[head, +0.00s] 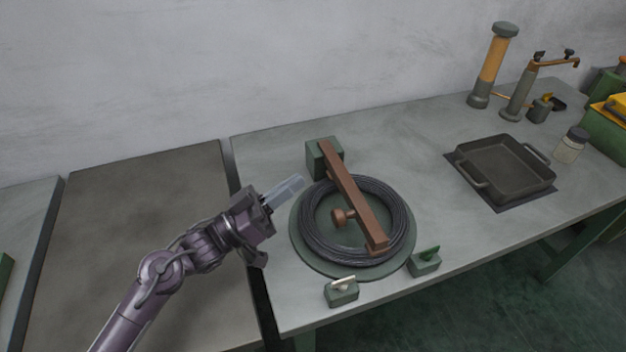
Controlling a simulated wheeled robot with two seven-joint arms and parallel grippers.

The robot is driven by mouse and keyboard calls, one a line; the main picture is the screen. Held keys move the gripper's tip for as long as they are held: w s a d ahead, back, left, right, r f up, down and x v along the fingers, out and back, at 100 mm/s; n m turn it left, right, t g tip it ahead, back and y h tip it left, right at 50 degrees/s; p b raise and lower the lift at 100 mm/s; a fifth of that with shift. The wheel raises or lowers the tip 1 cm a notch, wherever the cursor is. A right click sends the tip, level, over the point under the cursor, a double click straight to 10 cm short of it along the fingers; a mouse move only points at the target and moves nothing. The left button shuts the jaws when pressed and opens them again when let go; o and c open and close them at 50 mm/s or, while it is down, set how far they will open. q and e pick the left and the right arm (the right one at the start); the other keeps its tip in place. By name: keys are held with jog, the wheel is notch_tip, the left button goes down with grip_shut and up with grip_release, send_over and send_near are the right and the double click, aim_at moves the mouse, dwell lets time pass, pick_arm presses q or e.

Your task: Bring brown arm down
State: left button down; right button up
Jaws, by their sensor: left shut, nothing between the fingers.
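The brown arm (352,192) is a long straight bar with a round knob on its side. It runs from a green block (316,158) at the back, across a coil of dark wire (399,212), to the coil's front edge. The coil lies on a round green plate (300,247). From this view I cannot tell how far the bar is above the coil. My left gripper (285,192) is shut and empty, just left of the coil and apart from the brown arm. My right gripper is not in view.
Two small green switch blocks, one with a pale lever (342,291) and one with a green lever (425,261), sit at the table's front edge. A dark square pan (505,167) stands to the right. An orange cylinder (492,65) and a tap-like fixture (520,92) stand behind it.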

pick_arm(q)
jog(key=v, duration=0.3)
jog(key=shift+w+a+b, duration=0.1)
jog(key=shift+a+b, duration=0.2)
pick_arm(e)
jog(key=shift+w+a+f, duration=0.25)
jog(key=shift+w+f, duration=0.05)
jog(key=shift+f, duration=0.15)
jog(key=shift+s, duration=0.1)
